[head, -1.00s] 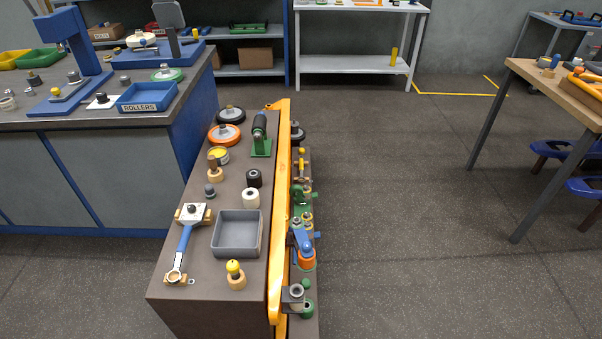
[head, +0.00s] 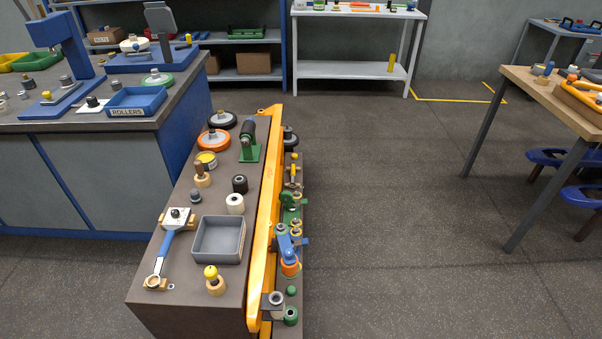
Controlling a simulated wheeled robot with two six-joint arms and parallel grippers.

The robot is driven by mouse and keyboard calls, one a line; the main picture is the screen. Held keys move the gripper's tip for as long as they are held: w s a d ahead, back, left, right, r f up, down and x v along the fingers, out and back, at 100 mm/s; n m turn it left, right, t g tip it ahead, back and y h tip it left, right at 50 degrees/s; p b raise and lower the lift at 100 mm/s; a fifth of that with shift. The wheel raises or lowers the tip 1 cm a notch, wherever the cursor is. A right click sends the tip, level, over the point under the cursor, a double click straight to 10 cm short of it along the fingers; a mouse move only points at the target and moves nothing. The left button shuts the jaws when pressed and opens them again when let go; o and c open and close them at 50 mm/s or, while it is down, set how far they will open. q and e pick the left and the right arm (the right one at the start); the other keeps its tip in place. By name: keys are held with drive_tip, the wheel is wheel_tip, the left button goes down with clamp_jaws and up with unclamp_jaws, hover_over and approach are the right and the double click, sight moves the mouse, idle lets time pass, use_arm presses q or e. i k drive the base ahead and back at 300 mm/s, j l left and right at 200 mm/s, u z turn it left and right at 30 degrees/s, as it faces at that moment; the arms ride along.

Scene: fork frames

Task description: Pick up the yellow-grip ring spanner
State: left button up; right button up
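I cannot make out a ring spanner with a yellow grip in the head view. A spanner with a blue grip (head: 168,245) lies on wooden rests at the front left of the brown bench (head: 190,310), with its ring end toward me. Small orange and yellow items lie on the white table (head: 362,13) at the back and on the wooden table (head: 552,95) at the right, but they are too small or cut off to identify. Neither of my grippers is in view.
A grey tray (head: 219,240), a yellow-topped wooden piece (head: 214,281) and rollers stand on the bench. An orange rail (head: 264,220) runs along its right side. A blue-grey workbench (head: 100,185) stands left. Blue stools (head: 560,158) stand at the wooden table. Open floor lies between.

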sight(292, 167)
drive_tip(key=i+l, duration=0.15)
drive_tip(key=l, duration=0.3)
drive_tip(key=i+l+u, duration=0.1)
drive_tip(key=l, duration=0.35)
drive_tip(key=i+l, duration=0.15)
drive_tip(key=l, duration=0.3)
drive_tip(key=i+l+u, duration=0.1)
drive_tip(key=l, duration=0.35)
drive_tip(key=i+l+u, duration=0.1)
drive_tip(key=l, duration=0.35)
